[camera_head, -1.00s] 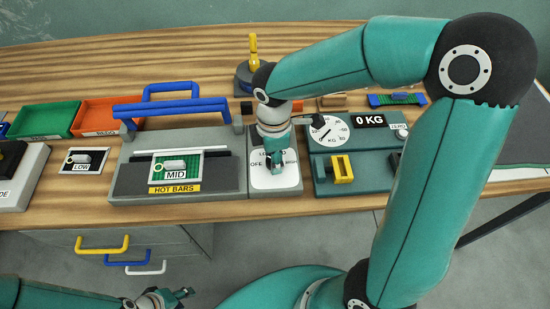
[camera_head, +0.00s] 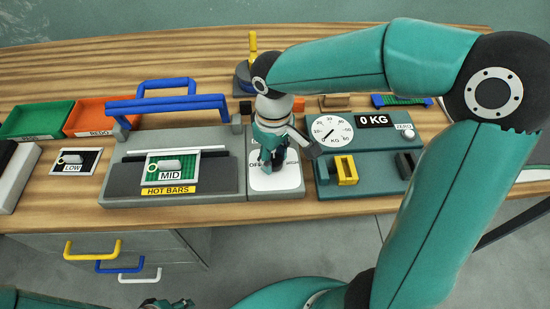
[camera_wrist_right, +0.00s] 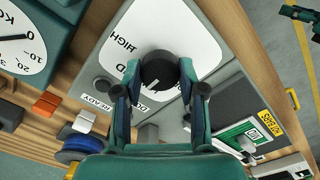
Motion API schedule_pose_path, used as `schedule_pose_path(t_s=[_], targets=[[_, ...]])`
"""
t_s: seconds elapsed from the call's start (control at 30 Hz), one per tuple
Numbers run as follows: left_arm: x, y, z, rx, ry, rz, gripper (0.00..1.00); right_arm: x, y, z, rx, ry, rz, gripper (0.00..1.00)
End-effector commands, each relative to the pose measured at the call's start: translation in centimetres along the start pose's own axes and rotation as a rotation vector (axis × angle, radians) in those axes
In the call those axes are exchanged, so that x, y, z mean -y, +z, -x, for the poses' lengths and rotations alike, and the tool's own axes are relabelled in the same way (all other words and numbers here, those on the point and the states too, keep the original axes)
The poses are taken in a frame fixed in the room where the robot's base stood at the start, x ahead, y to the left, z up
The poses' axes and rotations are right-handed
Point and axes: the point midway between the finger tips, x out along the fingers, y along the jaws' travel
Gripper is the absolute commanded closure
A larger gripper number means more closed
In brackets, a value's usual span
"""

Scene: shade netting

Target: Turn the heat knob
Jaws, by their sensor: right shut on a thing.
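The heat knob (camera_wrist_right: 158,68) is a round black knob on a white dial plate, seen in the right wrist view. The word HIGH is readable on the plate; other labels are partly covered. My right gripper (camera_wrist_right: 158,76) has one finger on each side of the knob and is shut on it. In the head view, my right gripper (camera_head: 270,160) points down over the white dial plate (camera_head: 285,182) and hides the knob. The hot bars unit (camera_head: 120,185), with blue handles and a MID card, stands left of the plate. My left gripper (camera_head: 163,304) barely shows at the bottom edge.
A teal scale (camera_head: 385,150) reading 0 KG, with a yellow block (camera_head: 347,170), stands close on the right. Green (camera_head: 38,122) and orange (camera_head: 90,118) trays sit at the back left. Orange and dark switches (camera_wrist_right: 45,104) and a READY label show in the wrist view.

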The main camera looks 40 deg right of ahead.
Motion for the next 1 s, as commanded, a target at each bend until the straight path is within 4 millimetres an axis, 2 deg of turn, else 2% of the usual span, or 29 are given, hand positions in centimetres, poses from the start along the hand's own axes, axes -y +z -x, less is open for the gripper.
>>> schedule_pose_path(t_s=[0.2,0.5,1.0], targets=[[0.3,0.0,-0.8,0.0,0.0,0.0,0.6,0.0,0.0,-0.1,0.001,0.0,-0.19,0.95],[0.5,0.0,-1.3,0.0,0.0,0.0,0.6,0.0,0.1,-0.1,0.001,0.0,-0.374,0.95],[0.5,0.0,-1.5,0.0,0.0,0.0,0.6,0.0,0.1,0.0,0.002,0.0,-0.446,0.95]])
